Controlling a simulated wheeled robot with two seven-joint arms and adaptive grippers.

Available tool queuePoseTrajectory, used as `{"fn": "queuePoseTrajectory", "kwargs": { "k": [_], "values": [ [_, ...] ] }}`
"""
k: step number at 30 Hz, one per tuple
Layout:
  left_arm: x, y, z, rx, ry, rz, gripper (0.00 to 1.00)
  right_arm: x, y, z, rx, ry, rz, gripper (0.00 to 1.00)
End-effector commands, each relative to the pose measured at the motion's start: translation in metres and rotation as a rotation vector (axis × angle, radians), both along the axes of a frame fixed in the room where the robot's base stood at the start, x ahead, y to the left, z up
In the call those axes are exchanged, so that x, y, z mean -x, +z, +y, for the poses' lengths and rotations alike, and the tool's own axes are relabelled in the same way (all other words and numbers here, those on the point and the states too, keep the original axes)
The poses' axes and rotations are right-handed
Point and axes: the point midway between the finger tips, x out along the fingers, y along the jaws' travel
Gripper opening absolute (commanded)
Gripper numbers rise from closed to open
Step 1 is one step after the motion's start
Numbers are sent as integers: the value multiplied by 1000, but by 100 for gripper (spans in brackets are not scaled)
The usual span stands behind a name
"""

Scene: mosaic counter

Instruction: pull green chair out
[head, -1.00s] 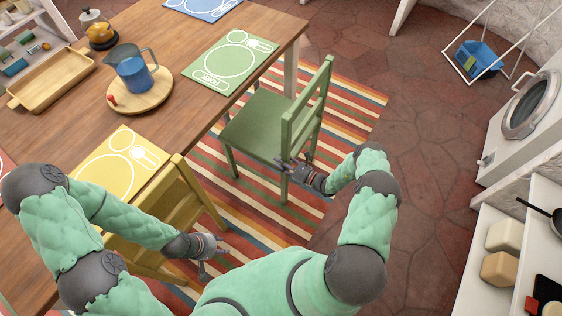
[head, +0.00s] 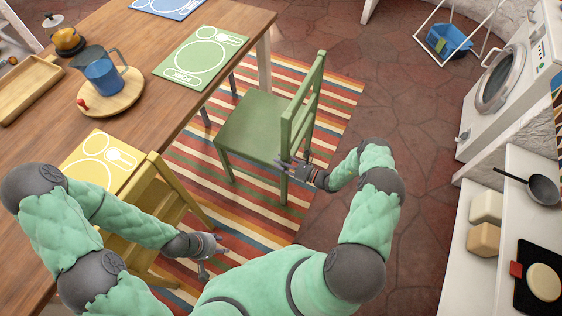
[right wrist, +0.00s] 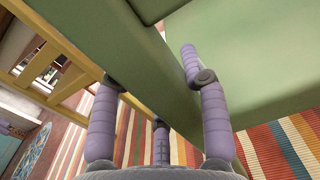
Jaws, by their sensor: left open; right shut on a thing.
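The green chair (head: 254,126) stands on the striped rug, a little apart from the table's right edge, with its back to the right. My right gripper (head: 288,166) is at the lower part of the chair's back, on the near side. In the right wrist view its fingers (right wrist: 155,95) are shut around a green post (right wrist: 160,75) of the chair. The green seat (right wrist: 265,60) fills the upper right there. My left gripper (head: 212,246) is open and empty, beside the yellow chair (head: 160,210) at the lower left.
The wooden table (head: 140,75) bears a green placemat (head: 201,56), a yellow placemat (head: 98,165) and a blue jug (head: 100,75) on a round board. The striped rug (head: 335,95) and stone floor (head: 400,100) are clear right of the chair. White shelves (head: 455,235) stand at the right.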

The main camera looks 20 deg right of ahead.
Motion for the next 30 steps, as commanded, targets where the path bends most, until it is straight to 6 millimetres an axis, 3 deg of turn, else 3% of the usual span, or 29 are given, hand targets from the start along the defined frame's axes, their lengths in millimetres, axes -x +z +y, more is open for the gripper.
{"fn": "queuePoseTrajectory", "kwargs": {
  "k": [14, 15, 17, 30],
  "values": [
    [0, -1, 0, 0, 0, 0, 44, 1, -1, -1, -1, 2, 2, 0],
    [0, -1, 0, 0, 0, 0, 44, 1, -1, -1, -1, 2, 2, 56],
    [0, -1, 0, 0, 0, 0, 44, 1, 0, -1, 0, 2, 1, 72],
    [0, -1, 0, 0, 0, 0, 44, 5, 0, -4, 0, 3, 1, 72]
  ]
}}
